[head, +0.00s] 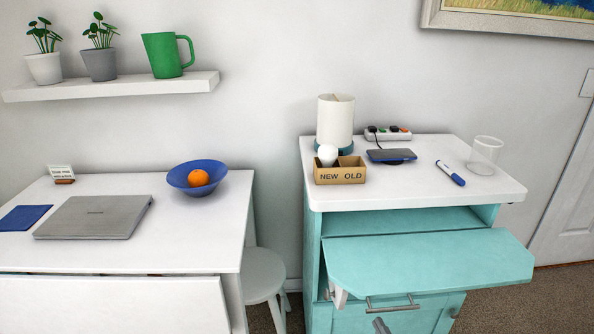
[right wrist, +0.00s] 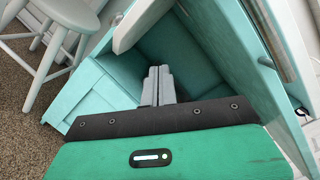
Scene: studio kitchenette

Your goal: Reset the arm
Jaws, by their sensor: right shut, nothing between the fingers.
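My right gripper (right wrist: 158,72) is shut and empty in the right wrist view, its two grey fingers together. In the head view a small grey part of the right gripper (head: 381,325) shows at the bottom edge, in front of the cabinet's lower front and below the raised teal leaf (head: 430,264). The rest of my right arm is hidden below the head view. My left gripper is in neither view.
The cabinet's white top (head: 420,185) holds a lamp (head: 335,118), a NEW/OLD box (head: 340,175), a phone (head: 391,155), a marker (head: 450,173) and a glass (head: 485,153). A stool (head: 262,273) stands between cabinet and white table (head: 150,255). The leaf and bar handle (head: 392,306) jut out near the gripper.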

